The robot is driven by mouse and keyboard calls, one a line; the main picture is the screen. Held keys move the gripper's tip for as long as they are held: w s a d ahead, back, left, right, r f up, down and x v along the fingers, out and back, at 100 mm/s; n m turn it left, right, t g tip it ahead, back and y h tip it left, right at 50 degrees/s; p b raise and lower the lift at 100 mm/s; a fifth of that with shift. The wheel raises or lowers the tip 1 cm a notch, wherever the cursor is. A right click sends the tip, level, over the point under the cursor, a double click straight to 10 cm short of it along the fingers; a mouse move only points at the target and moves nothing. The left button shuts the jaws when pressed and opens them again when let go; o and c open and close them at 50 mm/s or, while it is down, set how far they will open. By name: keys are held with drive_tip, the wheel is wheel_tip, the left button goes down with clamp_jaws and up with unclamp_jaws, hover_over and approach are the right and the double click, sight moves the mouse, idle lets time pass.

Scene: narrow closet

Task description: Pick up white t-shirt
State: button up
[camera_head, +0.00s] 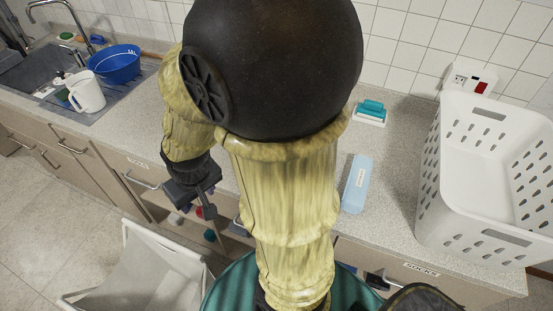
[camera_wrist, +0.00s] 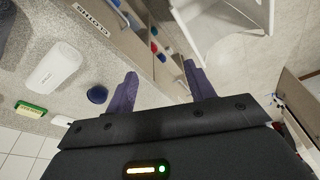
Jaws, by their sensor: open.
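I cannot make out a white t-shirt for certain in either view. A white hamper with a thin frame (camera_head: 150,268) stands on the floor at the lower left of the head view; it also shows at the top of the wrist view (camera_wrist: 222,32). I cannot tell whether any cloth lies in it. My gripper (camera_head: 205,205) hangs in front of the counter's cabinets, above and to the right of the hamper. In the wrist view its two dark fingers (camera_wrist: 160,84) are spread apart with nothing between them.
Small coloured items (camera_head: 209,235) sit in an opening below the counter. Floor at left is clear.

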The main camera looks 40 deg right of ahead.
drive_tip(key=o, duration=0.3)
drive_tip(key=shift+w+a, duration=0.15)
drive_tip(key=shift+w, duration=0.25)
drive_tip(key=w+d+f+m+t+h+p, duration=0.1)
drive_tip(key=w+m+t+p, duration=0.15)
drive_tip(key=w, duration=0.45)
drive_tip(key=w+d+m+t+h+p, duration=0.1)
drive_tip(key=w+d+m+h+p, duration=0.1)
drive_tip(key=w+m, duration=0.35)
drive_tip(key=s+d+f+m+g+h+p, duration=0.3)
drive_tip(key=s+d+m+g+h+p, duration=0.1)
drive_tip(key=s+d+g+h, duration=0.2)
drive_tip(key=d+g+h, duration=0.1)
drive_tip(key=d+h, duration=0.1)
drive_tip(key=d, duration=0.1)
drive_tip(key=shift+d+g+h, duration=0.2)
drive_tip(key=shift+g+h, duration=0.15)
drive_tip(key=shift+h, duration=0.05)
drive_tip(key=p+x, duration=0.3)
drive_tip(key=x, duration=0.9)
drive_tip(key=shift+d, duration=0.1)
